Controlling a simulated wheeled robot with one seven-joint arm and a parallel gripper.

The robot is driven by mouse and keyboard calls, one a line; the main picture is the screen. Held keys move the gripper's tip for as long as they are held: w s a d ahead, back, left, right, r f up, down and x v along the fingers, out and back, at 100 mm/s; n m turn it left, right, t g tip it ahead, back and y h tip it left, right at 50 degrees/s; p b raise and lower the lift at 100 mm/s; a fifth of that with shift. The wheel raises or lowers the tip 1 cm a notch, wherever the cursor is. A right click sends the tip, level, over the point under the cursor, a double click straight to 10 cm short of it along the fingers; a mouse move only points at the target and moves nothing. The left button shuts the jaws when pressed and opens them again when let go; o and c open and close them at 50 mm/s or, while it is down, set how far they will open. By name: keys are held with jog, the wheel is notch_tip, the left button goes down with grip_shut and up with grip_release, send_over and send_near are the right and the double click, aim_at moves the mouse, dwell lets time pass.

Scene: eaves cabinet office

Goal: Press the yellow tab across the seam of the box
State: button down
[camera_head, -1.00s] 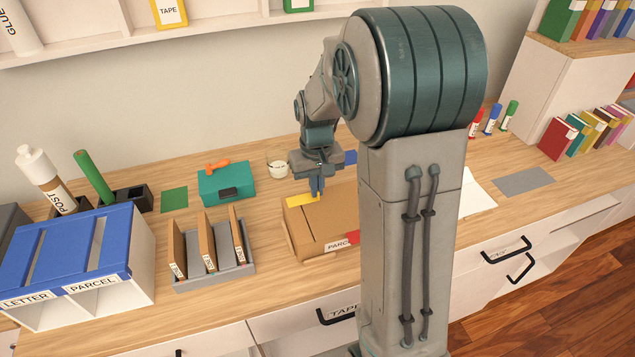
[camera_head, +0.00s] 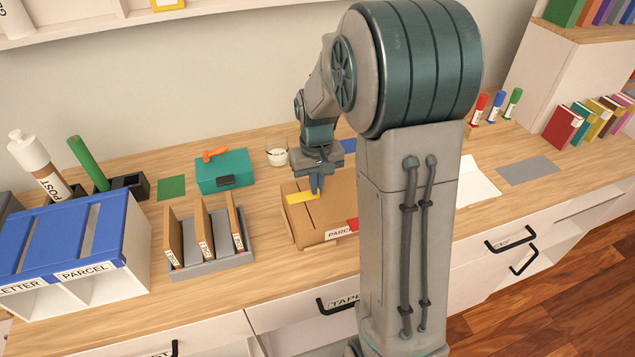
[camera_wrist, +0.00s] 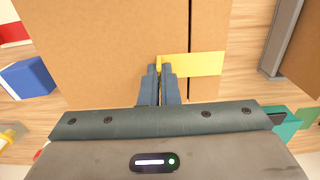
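The brown cardboard box (camera_head: 325,217) lies on the desk with a dark seam along its top. The yellow tab (camera_head: 300,197) lies across that seam; in the wrist view the tab (camera_wrist: 206,64) spans it, with its left end at my fingertips. My gripper (camera_head: 317,187) is over the box top, pointing down. In the wrist view my gripper (camera_wrist: 160,70) has its fingers nearly together, with a thin upright yellow edge between the tips. Whether the whole tab touches the cardboard is hard to tell.
A grey divider rack (camera_head: 212,268) stands left of the box, and a teal case (camera_head: 222,172) behind it. A glass jar (camera_head: 277,155) stands behind the box. A blue-topped sorter (camera_head: 70,240) is at far left. My arm hides desk to the right.

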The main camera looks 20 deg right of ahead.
jog(key=shift+f, duration=0.35)
dwell(1.1)
jog(key=c, duration=1.3)
grip_release()
jog(key=shift+r, duration=0.1)
jog(key=shift+r+p, duration=2)
jog(key=shift+r, duration=1)
